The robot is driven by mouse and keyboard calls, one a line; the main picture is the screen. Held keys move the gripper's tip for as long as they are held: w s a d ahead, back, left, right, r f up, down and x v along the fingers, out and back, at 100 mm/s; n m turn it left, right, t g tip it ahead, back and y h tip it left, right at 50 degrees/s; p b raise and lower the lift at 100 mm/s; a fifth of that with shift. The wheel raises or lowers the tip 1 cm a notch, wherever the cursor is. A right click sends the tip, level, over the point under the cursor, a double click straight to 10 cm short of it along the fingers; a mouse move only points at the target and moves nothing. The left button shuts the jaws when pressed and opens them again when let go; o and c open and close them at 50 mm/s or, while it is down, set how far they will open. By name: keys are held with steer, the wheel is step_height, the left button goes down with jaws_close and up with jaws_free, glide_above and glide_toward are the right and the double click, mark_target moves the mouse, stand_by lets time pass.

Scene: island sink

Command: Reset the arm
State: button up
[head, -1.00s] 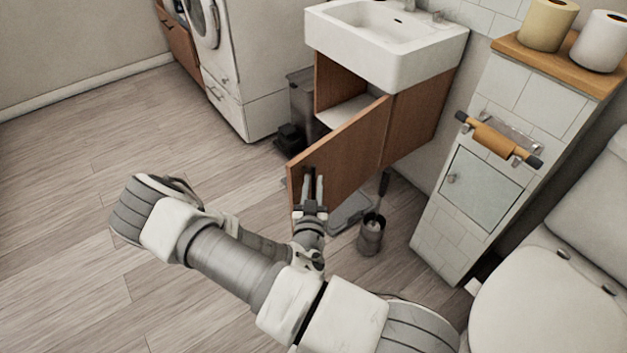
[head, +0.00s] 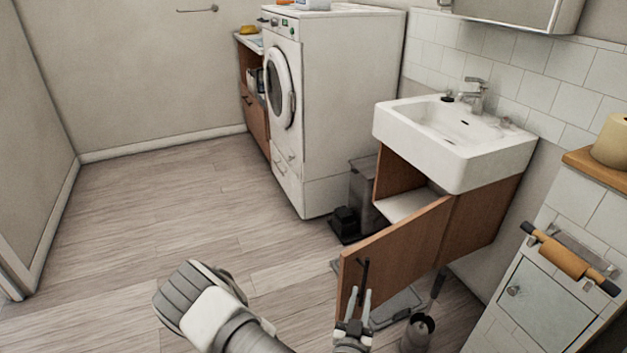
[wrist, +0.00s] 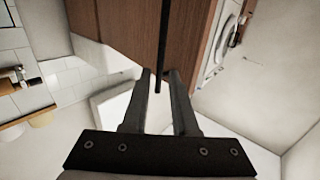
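My gripper (head: 359,292) is low in the head view, in front of the open wooden cabinet door (head: 395,252) under the sink. Its two fingers are apart and point up toward the door's dark bar handle (head: 363,275). In the wrist view, the gripper (wrist: 161,74) shows a gap between its fingers. The dark handle (wrist: 163,40) runs down into that gap, and I see space on both sides of it. Nothing is gripped. My forearm is bent at the bottom of the head view.
The white sink (head: 455,145) is above the cabinet. A washing machine (head: 330,110) and a dark bin (head: 364,190) are left of it. A toilet brush holder (head: 417,333) and a tiled stand (head: 545,300) are at right. The wooden floor (head: 180,215) at left is clear.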

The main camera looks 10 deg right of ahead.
steer(key=shift+w, duration=0.1)
steer(key=w+a+r+m+g+y, duration=0.4)
steer(key=a+g, duration=0.3)
steer(key=g, duration=0.1)
steer(key=s+a+r+n+g+y, duration=0.15)
steer(key=a+r+y, duration=0.25)
steer(key=r, duration=0.7)
steer(key=s+d+r+n+g, duration=0.1)
steer(key=s+d+r+n, duration=0.25)
steer(key=s+r, duration=0.55)
steer(key=s+d+r+n, duration=0.2)
steer(key=s+r+n, duration=0.2)
steer(key=s+r, duration=0.45)
step_height(320, 180, up, 20)
steer(key=s+p, duration=0.2)
steer(key=p, duration=1.9)
steer(key=shift+s+d+r+p, duration=0.2)
steer(key=shift+s+p, duration=0.05)
steer(key=shift+p, duration=0.05)
